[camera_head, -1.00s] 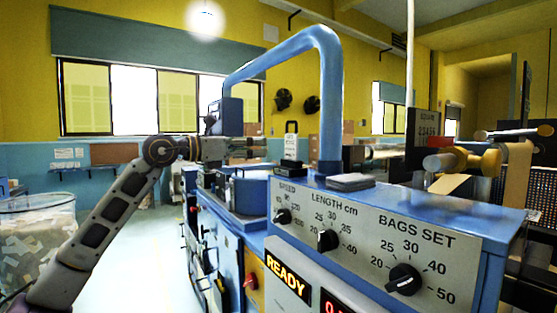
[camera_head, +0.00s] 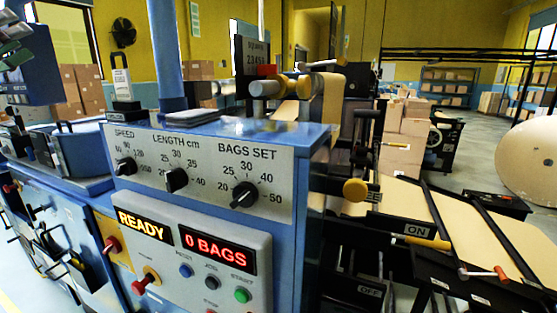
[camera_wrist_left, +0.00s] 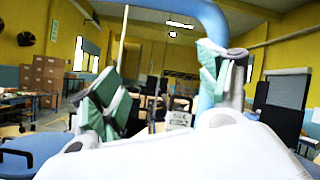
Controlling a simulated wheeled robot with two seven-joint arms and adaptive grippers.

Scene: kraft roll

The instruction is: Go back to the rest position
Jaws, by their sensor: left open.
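My left gripper (camera_head: 14,36) shows only in part at the top left edge of the head view, in front of the blue machine. In the left wrist view its two green-padded fingers (camera_wrist_left: 160,88) stand wide apart with nothing between them. The bag machine's control panel (camera_head: 190,175) fills the middle of the head view, with SPEED, LENGTH and BAGS SET knobs. Its displays read READY (camera_head: 143,224) and 0 BAGS (camera_head: 217,248). My right gripper is in neither view.
A blue upright tube (camera_head: 168,60) rises from the machine near my left gripper. A kraft paper roll (camera_head: 530,165) stands at the far right. Cardboard boxes (camera_head: 405,130) are stacked behind. Sloping dark rails (camera_head: 480,225) carry brown paper at the right. Open floor lies behind them.

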